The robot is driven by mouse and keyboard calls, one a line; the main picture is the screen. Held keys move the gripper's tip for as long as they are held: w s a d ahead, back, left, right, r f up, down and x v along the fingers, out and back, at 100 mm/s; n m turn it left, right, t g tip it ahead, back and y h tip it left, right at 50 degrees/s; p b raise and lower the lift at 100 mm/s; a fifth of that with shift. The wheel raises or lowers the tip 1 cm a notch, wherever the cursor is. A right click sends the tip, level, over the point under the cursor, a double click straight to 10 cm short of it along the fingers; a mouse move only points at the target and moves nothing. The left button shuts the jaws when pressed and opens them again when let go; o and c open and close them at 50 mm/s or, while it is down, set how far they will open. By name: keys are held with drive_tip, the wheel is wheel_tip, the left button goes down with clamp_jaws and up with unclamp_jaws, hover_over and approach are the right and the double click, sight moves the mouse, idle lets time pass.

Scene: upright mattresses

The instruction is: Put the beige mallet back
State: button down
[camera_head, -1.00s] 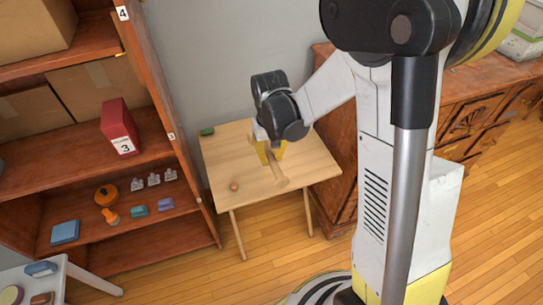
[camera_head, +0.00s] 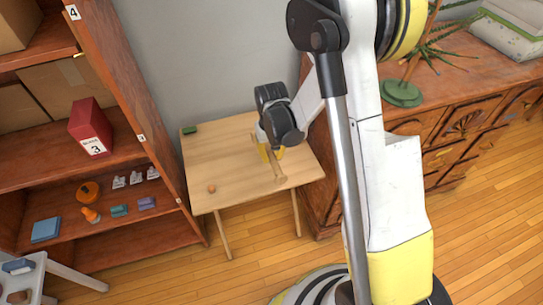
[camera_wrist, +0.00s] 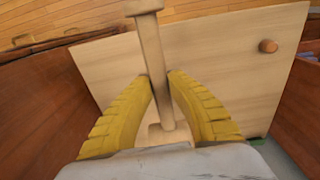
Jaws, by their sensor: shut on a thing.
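The beige mallet (camera_head: 277,170) is at the small wooden table's right part, under my gripper (camera_head: 271,155). In the wrist view the mallet's handle (camera_wrist: 153,55) runs between the two yellow fingers of my gripper (camera_wrist: 160,79), which are shut on it. One wider end of the mallet shows at the top edge of that view, the other near the palm. Whether the mallet touches the tabletop (camera_head: 225,165) or is just above it, I cannot tell.
A wooden shelf (camera_head: 155,235) with a red box (camera_head: 90,127) and several small items stands at the left. A carved cabinet (camera_head: 440,145) with a plant stands at the right.

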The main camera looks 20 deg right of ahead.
drive_tip(key=b, duration=0.4)
hover_over(272, 175)
wheel_tip(272, 175, down, 5)
drive_tip(key=shift+r, duration=0.2)
drive_tip(key=shift+f, duration=1.1)
drive_tip(key=shift+f, duration=0.65)
drive_tip(key=c, duration=1.3)
unclamp_jaws()
drive_tip(key=r, duration=1.2)
drive_tip(key=shift+s+a+r, duration=0.1)
drive_tip(key=shift+s+r, duration=0.2)
drive_tip(key=shift+r, duration=0.05)
drive_tip(key=s+r+t, duration=0.6)
drive_tip(key=s+r, duration=1)
drive_tip(key=r, duration=0.1)
drive_tip(key=shift+s+t, duration=0.4)
